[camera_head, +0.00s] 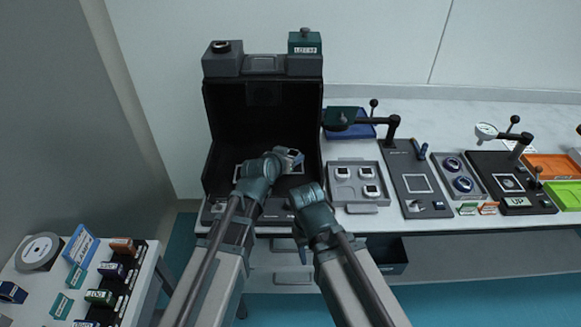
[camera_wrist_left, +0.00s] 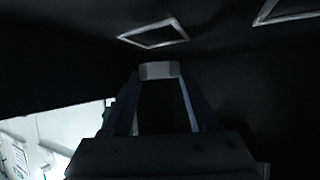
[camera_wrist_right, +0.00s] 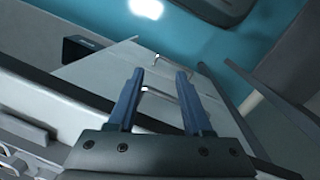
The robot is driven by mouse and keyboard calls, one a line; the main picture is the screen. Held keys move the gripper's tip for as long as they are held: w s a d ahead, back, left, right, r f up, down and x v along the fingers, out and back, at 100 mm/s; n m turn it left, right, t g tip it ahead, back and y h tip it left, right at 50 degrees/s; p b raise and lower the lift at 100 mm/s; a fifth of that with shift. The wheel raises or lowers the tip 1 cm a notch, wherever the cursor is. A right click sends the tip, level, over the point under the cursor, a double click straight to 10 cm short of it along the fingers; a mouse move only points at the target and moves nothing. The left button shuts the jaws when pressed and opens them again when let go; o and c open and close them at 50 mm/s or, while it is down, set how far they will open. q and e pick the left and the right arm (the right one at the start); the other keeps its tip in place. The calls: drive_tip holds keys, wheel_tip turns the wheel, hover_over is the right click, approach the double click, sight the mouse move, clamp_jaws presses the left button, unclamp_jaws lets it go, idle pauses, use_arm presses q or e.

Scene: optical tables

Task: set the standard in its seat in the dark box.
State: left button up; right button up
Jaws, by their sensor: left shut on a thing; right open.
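The dark box (camera_head: 226,125) is open at the front and stands at the left end of the table. My left gripper (camera_wrist_left: 160,72) is inside it, shut on a small pale grey block, which appears to be the standard (camera_wrist_left: 160,69). The block sits across the fingertips; its far side is hidden. In the left wrist view a white square outline (camera_wrist_left: 153,33) lies ahead of the block, apart from it, and a second outline (camera_wrist_left: 285,9) is at the upper right. My right gripper (camera_wrist_right: 155,78) is open and empty, just outside the box's front right.
A grey tray (camera_head: 359,196) with several small square pieces stands right of the box. Beyond it are a dark plate with a white square (camera_head: 417,183) and a lever stand (camera_head: 392,128). A side table (camera_head: 140,290) with labelled blocks is at the lower left.

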use_arm(q)
drive_tip(key=shift+f+b, duration=1.35)
drive_tip(key=shift+f, duration=0.3)
drive_tip(key=shift+f, duration=0.2)
drive_tip(key=o, duration=1.4)
drive_tip(key=shift+r, duration=0.1)
